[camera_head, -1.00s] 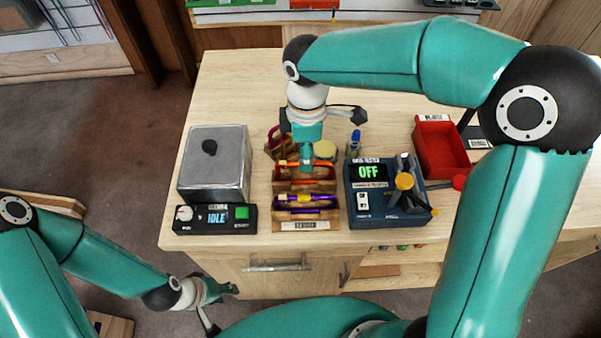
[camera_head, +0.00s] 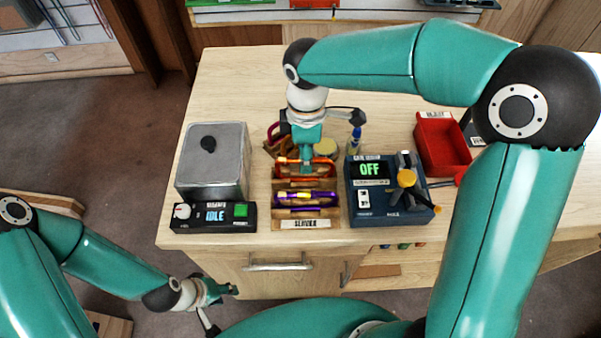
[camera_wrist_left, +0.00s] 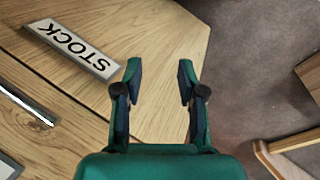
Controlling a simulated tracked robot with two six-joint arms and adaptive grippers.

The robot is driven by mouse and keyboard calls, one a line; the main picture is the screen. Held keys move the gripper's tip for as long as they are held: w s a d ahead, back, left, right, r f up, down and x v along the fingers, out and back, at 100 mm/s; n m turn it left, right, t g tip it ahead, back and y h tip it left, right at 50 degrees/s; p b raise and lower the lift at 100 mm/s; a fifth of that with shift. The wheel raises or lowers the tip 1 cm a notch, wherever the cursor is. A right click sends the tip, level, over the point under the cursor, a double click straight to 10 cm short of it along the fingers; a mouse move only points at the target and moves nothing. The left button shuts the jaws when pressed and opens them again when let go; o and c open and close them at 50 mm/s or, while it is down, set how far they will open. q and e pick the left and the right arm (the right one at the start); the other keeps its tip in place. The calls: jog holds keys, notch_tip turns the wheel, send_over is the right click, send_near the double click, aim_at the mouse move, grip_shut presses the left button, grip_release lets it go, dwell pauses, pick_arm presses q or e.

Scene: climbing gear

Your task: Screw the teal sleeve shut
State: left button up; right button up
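My right gripper (camera_head: 306,167) points down over the wooden rack (camera_head: 280,212) on the table, right at a red-orange carabiner (camera_head: 325,170). Its fingertips hide the middle of that carabiner, and I cannot tell whether they are shut on it. I cannot make out a teal sleeve apart from the teal gripper. A purple carabiner (camera_head: 320,199) with a yellow sleeve (camera_head: 303,197) lies in the nearer slot. My left gripper (camera_head: 222,291) is low in front of the table; the left wrist view shows it open and empty (camera_wrist_left: 158,85).
A grey metal box (camera_head: 190,165) with a console (camera_head: 184,222) reading IDLE stands left of the rack. A gate tester (camera_head: 365,208) reading OFF stands on the right. A red bin (camera_head: 445,155) is further right. A STOCK label (camera_wrist_left: 75,48) shows in the left wrist view.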

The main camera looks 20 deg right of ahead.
jog(key=shift+f, duration=0.4)
jog(key=shift+s+a+b, duration=0.2)
jog(key=shift+s+b, duration=0.3)
jog(key=shift+s, duration=0.25)
jog(key=shift+r, duration=0.1)
jog(key=shift+r+p, duration=1.25)
jog(key=shift+r, duration=0.15)
jog(key=shift+w+d+p, duration=0.25)
jog(key=shift+w+p, duration=0.1)
jog(key=shift+w, duration=0.4)
jog(key=shift+f, duration=0.3)
